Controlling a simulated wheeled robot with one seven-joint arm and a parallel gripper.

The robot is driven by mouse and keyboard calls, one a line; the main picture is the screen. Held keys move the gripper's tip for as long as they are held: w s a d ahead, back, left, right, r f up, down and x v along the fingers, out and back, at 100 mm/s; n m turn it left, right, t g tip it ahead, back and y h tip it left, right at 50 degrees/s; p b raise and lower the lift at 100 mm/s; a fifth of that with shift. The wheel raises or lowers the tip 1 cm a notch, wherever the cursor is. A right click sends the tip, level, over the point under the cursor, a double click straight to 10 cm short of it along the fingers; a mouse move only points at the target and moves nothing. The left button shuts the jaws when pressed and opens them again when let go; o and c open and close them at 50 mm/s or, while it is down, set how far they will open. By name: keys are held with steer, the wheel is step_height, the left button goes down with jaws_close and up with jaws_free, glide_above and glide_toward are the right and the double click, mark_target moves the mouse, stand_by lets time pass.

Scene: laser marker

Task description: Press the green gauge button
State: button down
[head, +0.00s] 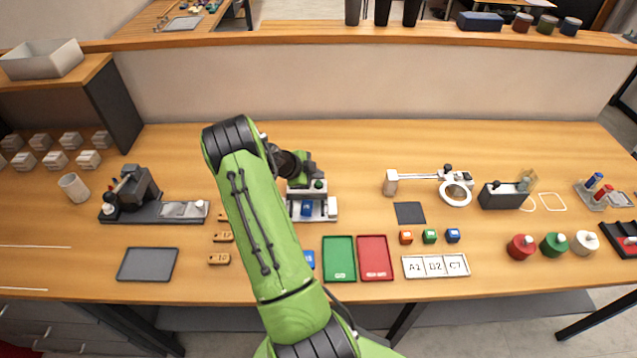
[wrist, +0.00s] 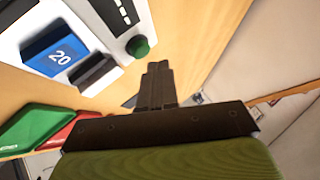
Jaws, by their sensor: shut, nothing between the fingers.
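The gauge (head: 331,209) is a white device near the middle of the table, and its body also fills the upper left of the wrist view (wrist: 120,60). Its round green button (wrist: 138,47) sits at the device's edge, and in the head view the button (head: 319,185) shows close to my gripper. A blue block marked 20 (wrist: 55,55) rests on the gauge. My gripper (wrist: 158,66) is shut and empty, its fingertips just right of and below the button in the wrist view. A small gap shows between them there; height above it is hard to judge.
A green tray (head: 339,259) and a red tray (head: 375,258) lie in front of the gauge. A dark mat (head: 409,213) and a magnifier lamp (head: 455,193) are to the right. Wooden tags (head: 219,259) lie left of my arm. A low wall (head: 400,85) runs behind.

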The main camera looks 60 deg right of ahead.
mark_target(316, 185)
steer(key=shift+f, duration=0.1)
steer(key=shift+f+b, duration=0.35)
steer(key=shift+b, duration=0.5)
steer(key=shift+f+b, duration=0.5)
steer(key=shift+b, duration=0.35)
stand_by(0.4)
steer(key=shift+r, duration=0.95)
steer(key=shift+r+p, duration=0.7)
steer(key=shift+r, duration=1.8)
